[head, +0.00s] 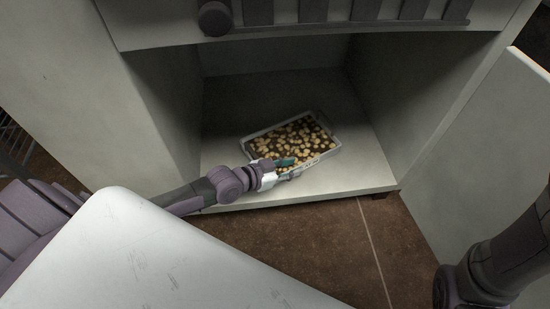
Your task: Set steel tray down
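The steel tray (332,151) is a shallow rectangular metal pan filled with small yellowish pieces. It is inside the open cabinet compartment, turned at an angle, close to the compartment floor. Whether its whole underside touches the floor is hidden. My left gripper (287,168) reaches in from the left to the tray's near edge. One teal-tipped finger is inside the rim and the other is outside, and they look closed on the near wall. My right arm shows at the lower right, but its gripper is out of view.
The compartment floor (362,178) is bare around the tray. Side walls stand left and right, with an open door (490,150) at the right. A white worktop (150,255) fills the lower left. Brown tiled floor (335,235) lies in front.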

